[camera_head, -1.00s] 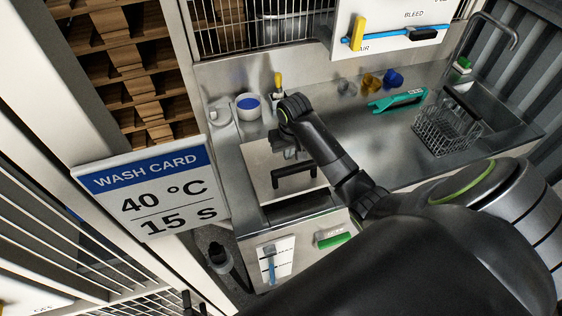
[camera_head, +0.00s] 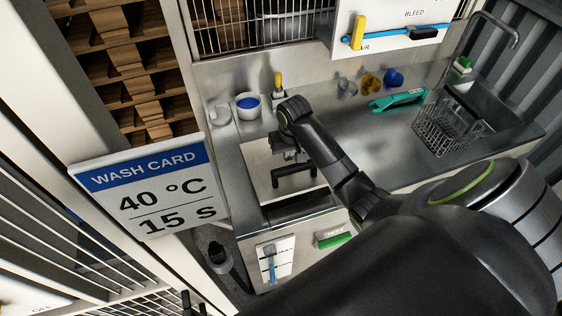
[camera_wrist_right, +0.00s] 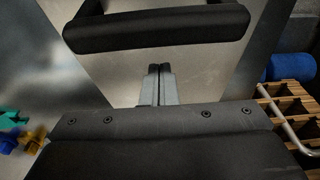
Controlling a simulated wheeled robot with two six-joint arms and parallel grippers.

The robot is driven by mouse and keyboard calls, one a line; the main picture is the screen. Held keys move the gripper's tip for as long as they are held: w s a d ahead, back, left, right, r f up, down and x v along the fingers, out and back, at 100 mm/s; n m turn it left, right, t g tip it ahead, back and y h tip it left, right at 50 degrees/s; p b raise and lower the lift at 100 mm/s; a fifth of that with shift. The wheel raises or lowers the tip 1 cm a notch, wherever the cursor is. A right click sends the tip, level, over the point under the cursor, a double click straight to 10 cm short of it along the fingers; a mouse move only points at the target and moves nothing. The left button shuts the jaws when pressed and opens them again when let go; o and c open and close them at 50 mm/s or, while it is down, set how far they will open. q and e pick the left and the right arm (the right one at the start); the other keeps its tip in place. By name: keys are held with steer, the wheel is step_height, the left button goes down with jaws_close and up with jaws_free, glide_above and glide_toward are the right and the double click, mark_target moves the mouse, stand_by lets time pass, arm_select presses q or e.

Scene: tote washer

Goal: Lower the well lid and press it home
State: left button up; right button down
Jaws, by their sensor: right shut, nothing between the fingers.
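The well lid (camera_head: 259,168) is a flat metal plate with a black bar handle (camera_head: 294,182), set in the left part of the steel counter. A dark gap shows along its near edge; I cannot tell how far it stands raised. My right gripper (camera_head: 291,159) is over the lid just behind the handle, fingers shut and empty. In the right wrist view the shut fingertips (camera_wrist_right: 160,70) point at the plate (camera_wrist_right: 120,67), with the handle (camera_wrist_right: 158,29) beyond them, apart in the picture. Whether the fingertips touch the plate is unclear. My left gripper is not in view.
A white tub with blue inside (camera_head: 248,107) stands behind the lid. A teal tool (camera_head: 398,100), a wire basket (camera_head: 447,128) and a sink lie to the right. A wash card sign (camera_head: 147,188) stands at left. The counter right of my arm is mostly clear.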

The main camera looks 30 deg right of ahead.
steer(key=shift+f+b, duration=1.45)
steer(key=shift+f, duration=1.85)
step_height(320, 180, up, 3)
steer(key=p, duration=0.3)
steer(key=shift+f, duration=0.1)
steer(key=shift+r+p, duration=0.9)
steer(key=shift+r, duration=2.25)
